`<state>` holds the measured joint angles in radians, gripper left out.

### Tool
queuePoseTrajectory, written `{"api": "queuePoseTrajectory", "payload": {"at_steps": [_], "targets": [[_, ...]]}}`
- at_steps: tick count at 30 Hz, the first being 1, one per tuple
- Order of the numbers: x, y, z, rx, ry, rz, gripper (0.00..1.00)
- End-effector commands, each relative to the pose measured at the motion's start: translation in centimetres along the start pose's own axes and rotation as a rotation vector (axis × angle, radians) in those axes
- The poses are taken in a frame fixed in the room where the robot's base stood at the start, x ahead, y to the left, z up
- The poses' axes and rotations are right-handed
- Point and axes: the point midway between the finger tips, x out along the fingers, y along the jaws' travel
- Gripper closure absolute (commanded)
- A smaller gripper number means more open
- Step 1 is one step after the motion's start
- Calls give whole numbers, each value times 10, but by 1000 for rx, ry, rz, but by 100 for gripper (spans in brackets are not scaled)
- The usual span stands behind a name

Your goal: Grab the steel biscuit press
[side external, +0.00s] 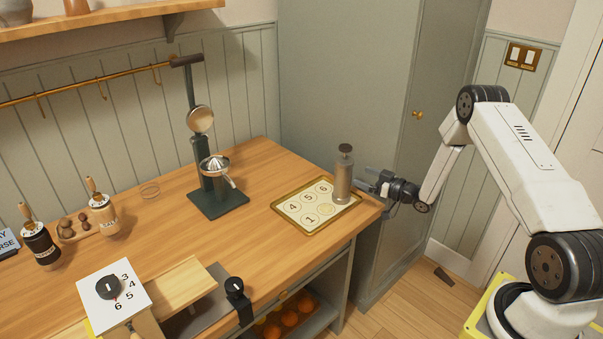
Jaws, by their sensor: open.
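The steel biscuit press (343,180) is a grey metal cylinder with a dark knob on top. It stands upright on the right part of a gold-rimmed tray (293,228) with numbered circles, near the right end of the wooden counter. My gripper (361,182) is open and level with the press, just to its right, its fingers pointing left at the cylinder. The fingertips are partly hidden near the press, and I cannot tell whether they touch it.
A dark citrus press (218,200) stands left of the tray. Two handled jars (102,215) and a numbered dial board (112,292) are further left. A grey-green cabinet (345,80) rises behind the counter's right end. Bare counter (250,160) lies behind the tray.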

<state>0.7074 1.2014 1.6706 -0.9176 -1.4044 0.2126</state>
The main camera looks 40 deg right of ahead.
Motion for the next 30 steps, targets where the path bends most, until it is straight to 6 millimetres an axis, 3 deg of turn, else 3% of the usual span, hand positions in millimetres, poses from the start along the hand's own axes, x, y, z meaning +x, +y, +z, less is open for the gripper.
{"api": "queuePoseTrajectory", "payload": {"at_steps": [5, 15, 23, 30], "targets": [[2, 0, 0, -1, 1, 0, 0], [25, 0, 0, 0, 0, -1, 0], [29, 0, 0, 0, 0, 0, 0], [50, 1, -2, -1, 2, -2, 0]]}}
